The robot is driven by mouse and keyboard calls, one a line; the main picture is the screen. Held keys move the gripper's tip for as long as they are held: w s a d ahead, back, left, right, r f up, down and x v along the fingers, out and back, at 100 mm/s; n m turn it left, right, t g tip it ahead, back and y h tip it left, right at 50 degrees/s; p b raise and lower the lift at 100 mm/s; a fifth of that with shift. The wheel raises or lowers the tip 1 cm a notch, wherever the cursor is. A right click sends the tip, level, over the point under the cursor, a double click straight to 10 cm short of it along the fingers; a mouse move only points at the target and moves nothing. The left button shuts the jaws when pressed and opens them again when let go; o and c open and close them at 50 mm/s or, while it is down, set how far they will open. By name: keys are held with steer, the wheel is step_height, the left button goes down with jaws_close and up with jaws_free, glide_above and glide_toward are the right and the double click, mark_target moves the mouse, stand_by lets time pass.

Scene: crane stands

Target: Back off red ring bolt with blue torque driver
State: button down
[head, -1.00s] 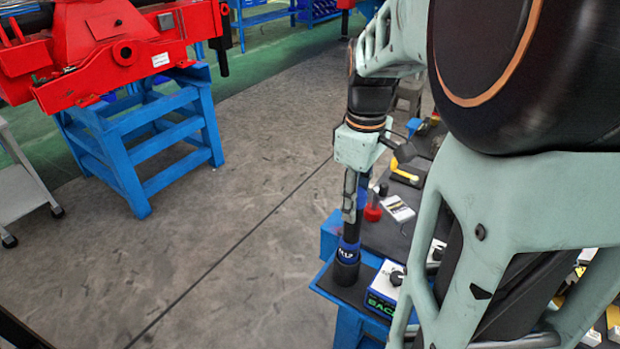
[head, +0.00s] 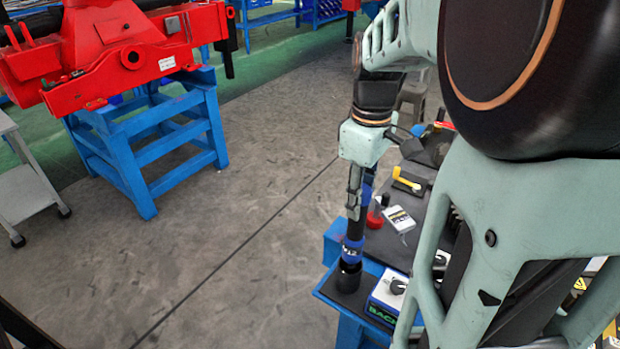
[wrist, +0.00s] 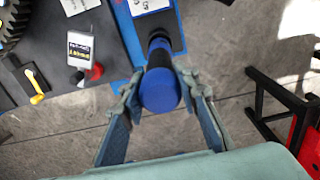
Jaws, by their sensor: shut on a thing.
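The blue torque driver (head: 352,252) stands upright in the head view, with a blue lettered band and a black lower end at a small blue shelf. I cannot tell whether its lower end touches the shelf. In the wrist view its round blue end (wrist: 160,92) faces the camera. My gripper (head: 355,203) is above the shelf with its fingers around the driver's upper part. In the wrist view my gripper (wrist: 158,80) has a finger on each side of it, shut on it. I cannot pick out the red ring bolt for certain.
A red crane part (head: 130,60) rests on a blue stand (head: 150,150) at the left. A blue-and-white box (head: 385,295) sits close beside the driver. The dark bench (head: 410,235) holds a red item (head: 377,214) and a white card (head: 399,219). The floor between is clear.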

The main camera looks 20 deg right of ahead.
steer(key=shift+r+p, duration=1.95)
steer(key=shift+r, duration=0.8)
